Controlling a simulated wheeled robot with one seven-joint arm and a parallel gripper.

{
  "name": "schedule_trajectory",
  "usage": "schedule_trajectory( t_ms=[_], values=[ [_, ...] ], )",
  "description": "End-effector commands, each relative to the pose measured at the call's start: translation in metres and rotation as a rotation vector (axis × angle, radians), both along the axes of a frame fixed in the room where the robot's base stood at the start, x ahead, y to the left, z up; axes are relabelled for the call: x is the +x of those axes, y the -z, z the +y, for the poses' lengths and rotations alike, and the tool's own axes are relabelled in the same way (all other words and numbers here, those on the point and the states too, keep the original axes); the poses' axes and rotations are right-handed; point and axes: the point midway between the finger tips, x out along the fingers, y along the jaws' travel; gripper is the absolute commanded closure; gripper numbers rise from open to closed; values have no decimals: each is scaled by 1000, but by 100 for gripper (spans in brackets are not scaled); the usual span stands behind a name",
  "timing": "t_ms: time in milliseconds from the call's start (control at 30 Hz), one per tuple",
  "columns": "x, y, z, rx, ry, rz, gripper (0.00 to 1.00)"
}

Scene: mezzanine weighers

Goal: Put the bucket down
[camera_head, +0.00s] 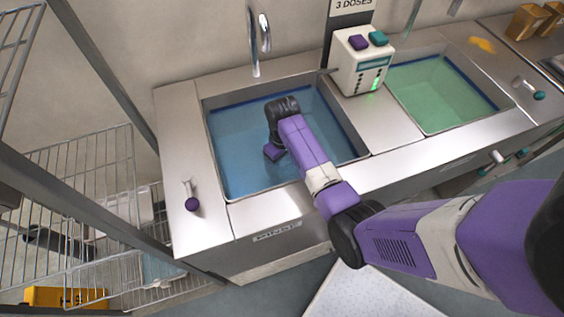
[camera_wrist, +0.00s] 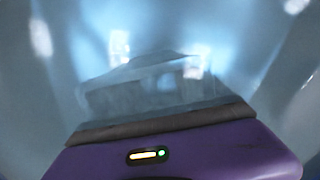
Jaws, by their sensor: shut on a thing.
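My gripper (camera_head: 273,153) is a purple end pointing down into the left sink (camera_head: 232,188), which holds blue liquid. Its fingertips are hidden there in the head view. In the wrist view, the purple gripper body is at the bottom, and a hazy grey shape lies ahead of it in a pale blue blur. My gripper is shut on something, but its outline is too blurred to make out. No bucket shows clearly in either view, so I cannot tell how it sits against the sink floor.
A second sink (camera_head: 443,96) with green liquid is to the right. A white dispenser box (camera_head: 361,65) stands between the sinks at the back. A tap (camera_head: 257,40) rises behind the left sink. A purple-knobbed lever (camera_head: 191,203) is on the left counter, beside wire shelves (camera_head: 85,170).

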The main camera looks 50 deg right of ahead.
Motion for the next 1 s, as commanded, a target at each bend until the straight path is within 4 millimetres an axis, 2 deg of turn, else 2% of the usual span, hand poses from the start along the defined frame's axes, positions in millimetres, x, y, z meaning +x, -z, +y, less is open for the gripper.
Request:
schedule_trajectory(
  t_ms=[433,467,500,767,867,1000],
  values=[
    [1,6,0,-1,0,-2,83],
    [0,6,0,0,0,-1,8],
    [0,6,0,0,0,-1,0],
    [0,4,0,0,0,-2,0],
    [1,-2,-1,-2,0,-3,0],
    [1,-22,-1,-3,0,-5,0]
  ],
)
